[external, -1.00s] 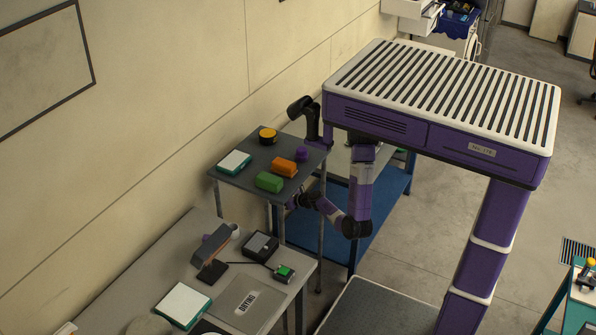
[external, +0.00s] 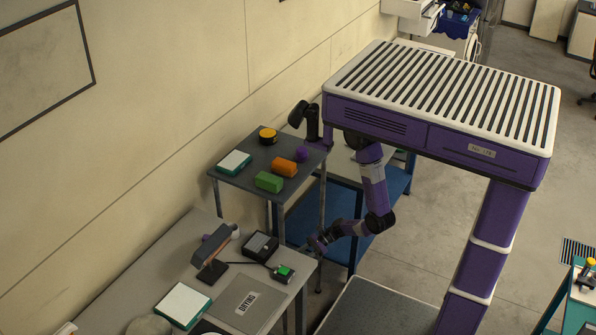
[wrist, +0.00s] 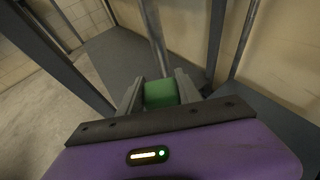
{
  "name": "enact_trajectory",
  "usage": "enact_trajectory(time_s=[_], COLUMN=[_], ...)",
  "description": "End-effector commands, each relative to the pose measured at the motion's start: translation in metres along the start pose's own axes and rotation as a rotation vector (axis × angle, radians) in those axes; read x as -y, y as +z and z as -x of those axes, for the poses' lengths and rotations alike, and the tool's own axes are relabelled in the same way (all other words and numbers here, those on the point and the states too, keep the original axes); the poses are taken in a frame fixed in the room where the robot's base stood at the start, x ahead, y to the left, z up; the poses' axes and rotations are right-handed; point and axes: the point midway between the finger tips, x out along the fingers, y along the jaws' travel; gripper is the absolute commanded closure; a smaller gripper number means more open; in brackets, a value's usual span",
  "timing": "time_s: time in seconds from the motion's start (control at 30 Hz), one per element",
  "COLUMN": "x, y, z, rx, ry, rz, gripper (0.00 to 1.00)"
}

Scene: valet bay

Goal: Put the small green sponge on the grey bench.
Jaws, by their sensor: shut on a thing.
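My gripper (wrist: 160,92) is shut on a small green sponge (wrist: 161,94), held between its two fingers in the wrist view. In the external view my gripper (external: 314,245) is low, beside the right end of the grey bench (external: 222,268) and near a leg of the tall stand. I cannot make out the sponge there. The bench carries a flat panel marked DRYING (external: 246,303), and bare surface shows around it.
A tall dark grey stand (external: 240,182) holds a larger green block (external: 269,182), an orange block (external: 284,167), a yellow-topped tin (external: 268,135) and a purple item (external: 303,154). A lamp (external: 212,250) and a green-topped device (external: 284,272) stand on the bench. A blue shelf (external: 340,212) is behind.

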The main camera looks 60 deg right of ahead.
Motion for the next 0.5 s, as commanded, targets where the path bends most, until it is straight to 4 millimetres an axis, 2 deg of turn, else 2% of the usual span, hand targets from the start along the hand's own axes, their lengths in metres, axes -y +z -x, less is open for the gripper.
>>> enact_trajectory(time_s=[0.03,0.1,0.27,0.4,0.5], x=[-0.022,-0.050,-0.111,-0.157,-0.183], y=[-0.013,-0.027,-0.059,-0.084,-0.099], z=[0.007,0.018,0.058,0.104,0.142], rx=[-0.003,-0.002,-0.002,-0.002,-0.003], ry=[0.078,0.185,0.430,0.647,0.797], rz=[0.029,0.073,0.174,0.263,0.326], gripper=[0.97,0.97,0.97,0.97,0.97])
